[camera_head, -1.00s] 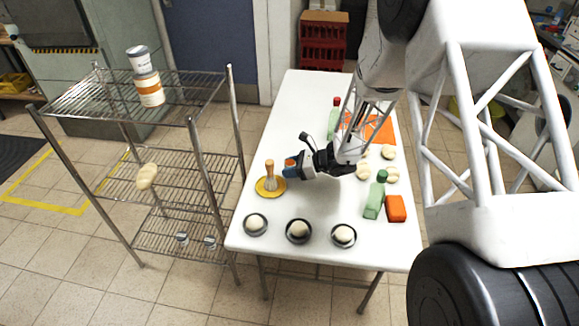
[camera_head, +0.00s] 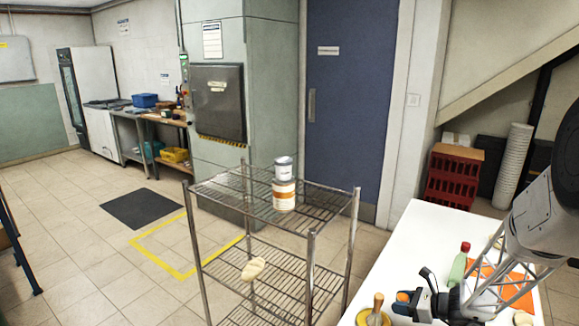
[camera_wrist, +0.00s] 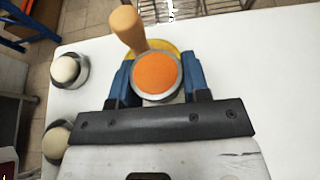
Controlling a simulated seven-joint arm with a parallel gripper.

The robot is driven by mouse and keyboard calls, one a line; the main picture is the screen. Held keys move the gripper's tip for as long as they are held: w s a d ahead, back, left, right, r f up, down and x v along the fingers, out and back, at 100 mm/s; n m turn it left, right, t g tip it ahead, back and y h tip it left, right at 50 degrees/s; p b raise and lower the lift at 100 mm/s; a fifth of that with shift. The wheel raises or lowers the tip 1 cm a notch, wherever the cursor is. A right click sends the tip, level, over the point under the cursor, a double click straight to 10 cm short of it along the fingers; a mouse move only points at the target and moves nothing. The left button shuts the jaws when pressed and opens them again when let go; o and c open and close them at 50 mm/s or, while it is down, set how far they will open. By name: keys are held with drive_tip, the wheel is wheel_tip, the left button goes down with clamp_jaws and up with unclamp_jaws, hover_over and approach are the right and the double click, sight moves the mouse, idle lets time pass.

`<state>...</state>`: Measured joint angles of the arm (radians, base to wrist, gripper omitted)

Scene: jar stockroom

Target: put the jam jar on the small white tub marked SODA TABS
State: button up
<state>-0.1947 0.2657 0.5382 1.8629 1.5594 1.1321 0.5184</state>
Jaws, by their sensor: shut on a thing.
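My gripper (camera_head: 408,302) is low over the near end of the white table. In the wrist view its blue fingers are shut on a round jar with an orange top (camera_wrist: 157,73), taken to be the jam jar; its side is mostly hidden. Two tubs stand stacked on the top shelf of the wire rack: a small white tub with a grey lid (camera_head: 284,168) above a larger white tub with an orange band (camera_head: 284,196). The lettering is too small to read, so I cannot confirm which is marked SODA TABS.
A wooden-handled brush (camera_wrist: 128,28) on a yellow dish (camera_head: 373,317) stands close beside the held jar. Dark bowls with pale round contents (camera_wrist: 68,70) are at left in the wrist view. The wire rack (camera_head: 328,185) has free room around the tubs. A green bottle (camera_head: 458,268) stands on the table.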

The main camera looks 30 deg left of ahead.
wheel_tip(320, 180, up, 50)
drive_tip(key=s+a+n+g, duration=0.1)
drive_tip(key=s+a, duration=0.2)
drive_tip(key=a, duration=0.7)
drive_tip(key=s+a+n+g, duration=0.1)
drive_tip(key=s+a, duration=0.3)
drive_tip(key=a, duration=0.7)
drive_tip(key=s+a+n+g, duration=0.1)
drive_tip(key=s+a, duration=0.2)
drive_tip(key=a, duration=0.7)
drive_tip(key=shift+s+a+f, duration=0.1)
drive_tip(key=shift+a+f, duration=0.1)
drive_tip(key=shift+f, duration=1.2)
drive_tip(key=shift+s+a+f, duration=0.1)
drive_tip(key=shift+a+f, duration=0.1)
drive_tip(key=shift+f, duration=1.2)
hover_over(283, 159)
drive_tip(key=shift+d+f, duration=0.1)
drive_tip(key=shift+f, duration=0.65)
